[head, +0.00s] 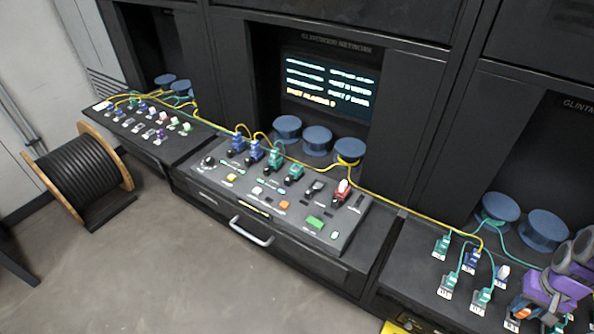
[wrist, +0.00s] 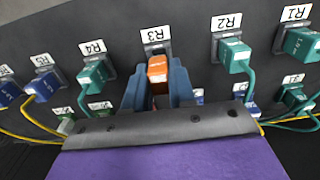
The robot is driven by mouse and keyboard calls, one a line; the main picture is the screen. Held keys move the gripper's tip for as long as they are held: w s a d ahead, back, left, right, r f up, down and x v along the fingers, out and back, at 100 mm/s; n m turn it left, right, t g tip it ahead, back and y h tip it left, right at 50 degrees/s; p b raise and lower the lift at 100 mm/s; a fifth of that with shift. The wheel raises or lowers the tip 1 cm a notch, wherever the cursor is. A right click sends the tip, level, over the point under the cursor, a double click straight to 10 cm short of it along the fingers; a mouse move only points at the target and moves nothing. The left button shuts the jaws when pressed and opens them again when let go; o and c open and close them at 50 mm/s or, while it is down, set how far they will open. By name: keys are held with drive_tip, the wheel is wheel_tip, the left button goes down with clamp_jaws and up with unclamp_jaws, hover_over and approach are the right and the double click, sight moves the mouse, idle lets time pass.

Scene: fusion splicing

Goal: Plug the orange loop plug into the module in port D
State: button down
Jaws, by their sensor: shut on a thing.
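The orange loop plug (wrist: 157,72) is at the socket labelled R3 (wrist: 156,48) in the wrist view, standing in line with it. My gripper (wrist: 158,88) is shut on the plug, with one blue finger on each side. In the head view my gripper (head: 530,308) is at the lower right, over the right-hand panel, with a bit of orange at its tip. The central console (head: 345,232) holds a row of modules. One is a teal module (head: 293,174) with no cable visible. The port letters are too small to read, so I cannot tell which is D.
Teal plugs with cables stand beside R3 at R2 (wrist: 235,56) and R4 (wrist: 97,72). The console also has a red module (head: 341,192) and a drawer handle (head: 251,231). Yellow cables run along the back. A cable reel (head: 78,170) stands left; the floor in front is clear.

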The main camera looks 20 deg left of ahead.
drive_tip(key=shift+r+p, duration=0.9)
drive_tip(key=shift+r, duration=1.15)
